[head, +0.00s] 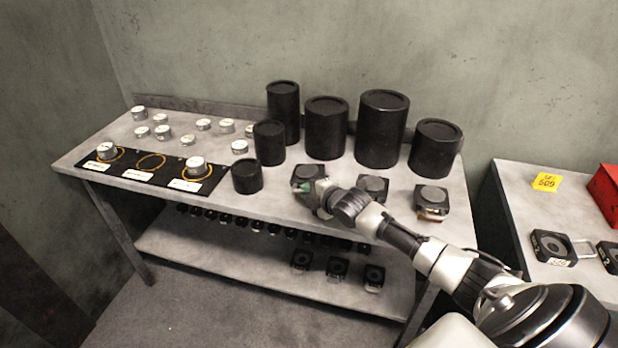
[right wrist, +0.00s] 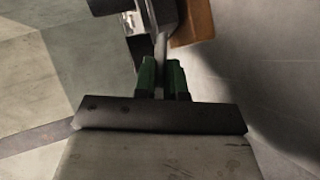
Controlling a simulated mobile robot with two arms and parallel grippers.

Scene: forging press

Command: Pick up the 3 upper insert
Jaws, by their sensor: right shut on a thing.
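Three dark square inserts with round grey tops stand along the right front of the table: a left one (head: 308,174), a middle one (head: 373,185) and a right one (head: 432,198). My right gripper (head: 306,190) is at the front of the left insert, which seems to rest on the table. In the right wrist view its green fingers (right wrist: 164,78) are shut on a thin grey handle (right wrist: 161,46). An orange-brown piece (right wrist: 194,22) shows beside that handle. The fingers hide part of the insert's front. No number is readable on the inserts. My left gripper is out of view.
Several black cylinders, one of them tall (head: 382,128), stand behind the inserts. A black labelled board (head: 139,174) and small silver discs are at the left. More dark blocks lie on the lower shelf (head: 220,258). A second table (head: 510,185) is at the right.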

